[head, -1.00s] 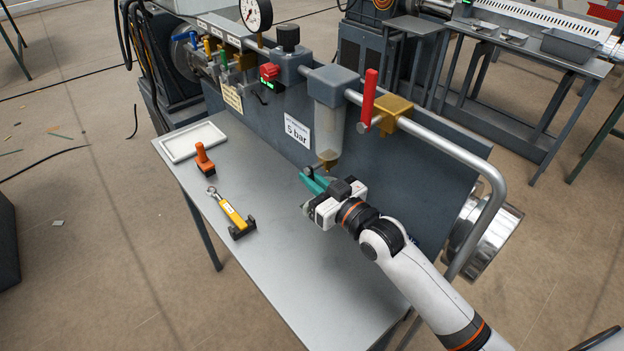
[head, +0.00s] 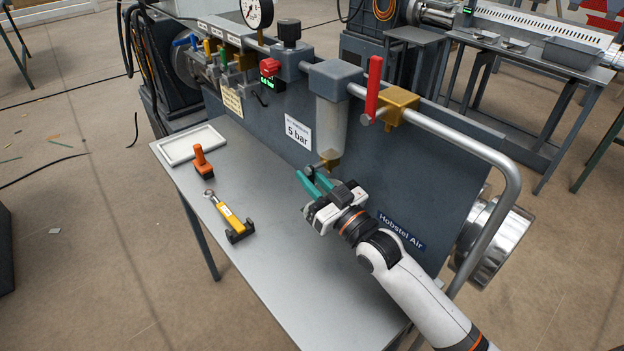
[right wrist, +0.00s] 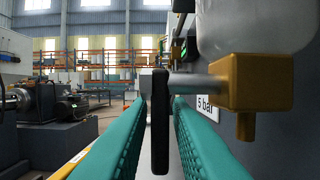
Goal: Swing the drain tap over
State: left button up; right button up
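The drain tap is a brass block (head: 329,161) under the clear filter bowl (head: 332,125), with a short stem and a dark lever (head: 309,170). In the right wrist view the brass block (right wrist: 262,82) is at right, and the black lever (right wrist: 160,122) hangs upright from the metal stem. My right gripper (head: 313,180) is just below the tap. Its teal fingers are apart, with the lever between them in the right wrist view (right wrist: 159,105). Narrow gaps show on both sides of the lever. My left gripper is not in view.
A red-handled valve (head: 372,90) and a bent grey pipe (head: 470,140) are above and right of my right arm. A white tray (head: 192,145), an orange-handled tool (head: 201,160) and a yellow tool (head: 228,214) lie on the table. The table's front middle is clear.

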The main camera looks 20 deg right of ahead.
jog(key=shift+s, duration=0.1)
jog(key=b+v, duration=0.1)
jog(key=v, duration=1)
jog(key=shift+s+d, duration=0.15)
jog(key=shift+s, duration=0.2)
jog(key=shift+f, duration=0.15)
